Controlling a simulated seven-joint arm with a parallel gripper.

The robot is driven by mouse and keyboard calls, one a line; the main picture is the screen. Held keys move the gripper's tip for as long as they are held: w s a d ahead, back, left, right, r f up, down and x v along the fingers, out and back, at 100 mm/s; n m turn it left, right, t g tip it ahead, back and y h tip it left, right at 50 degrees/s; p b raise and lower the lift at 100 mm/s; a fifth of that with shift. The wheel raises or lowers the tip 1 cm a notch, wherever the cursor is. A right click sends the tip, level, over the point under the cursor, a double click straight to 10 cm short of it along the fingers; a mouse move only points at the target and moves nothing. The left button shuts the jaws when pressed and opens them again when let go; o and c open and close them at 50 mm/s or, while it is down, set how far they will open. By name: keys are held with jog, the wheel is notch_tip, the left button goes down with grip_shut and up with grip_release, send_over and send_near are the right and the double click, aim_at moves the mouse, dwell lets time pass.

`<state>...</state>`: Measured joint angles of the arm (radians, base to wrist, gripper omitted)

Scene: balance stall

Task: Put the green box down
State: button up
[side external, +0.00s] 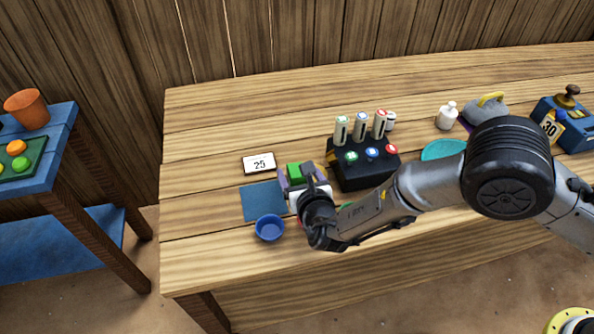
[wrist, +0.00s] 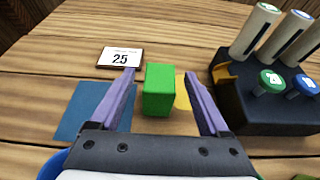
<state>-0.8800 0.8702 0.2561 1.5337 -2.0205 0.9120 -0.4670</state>
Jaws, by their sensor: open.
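The green box (wrist: 158,90) stands upright between the two purple fingers of my gripper (wrist: 160,92) in the wrist view. There is a visible gap between each finger and the box, so my gripper is open around it. In the side external view the green box (side external: 294,172) shows at my gripper (side external: 299,178), partly hidden by the fingers and wrist. A yellow patch (wrist: 182,93) shows behind the box, and the box hides part of it. A blue mat (wrist: 84,108) lies to the left of the box.
A card reading 25 (side external: 259,163) lies behind the mat. A black block with buttons and upright cylinders (side external: 362,172) stands close on the right. A blue bowl (side external: 269,228) is near the front. A teal dish (side external: 440,149) is farther right.

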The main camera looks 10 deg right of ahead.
jog(key=v, duration=1.1)
jog(key=w+d+r+m+g+h, duration=0.1)
jog(key=d+r+m+h, duration=0.1)
jog(key=d+r+m, duration=0.35)
jog(key=w+d+r+m+g+h, duration=0.1)
jog(key=w+d+r+m+h, duration=0.15)
jog(key=d, duration=0.55)
jog(key=s+d+r+m+g+h, duration=0.1)
jog(key=s+d+r+m, duration=0.15)
jog(key=d, duration=0.35)
jog(key=s+d+r+m+g, duration=0.2)
jog(key=d+m, duration=0.2)
jog(key=d, duration=0.1)
jog(key=s+d+r+m+g+h, duration=0.1)
jog(key=s+d+r+m, duration=0.1)
jog(key=d+r+m, duration=0.3)
jog(key=s+d+m+g+y, duration=0.1)
jog(key=s+d+m+g, duration=0.25)
jog(key=s+d, duration=0.35)
jog(key=s+r+m+t+y, duration=0.1)
jog(key=s+m+y, duration=0.4)
jog(key=s+m, duration=0.8)
jog(key=shift+s+d, duration=0.25)
jog(key=shift+s, duration=0.45)
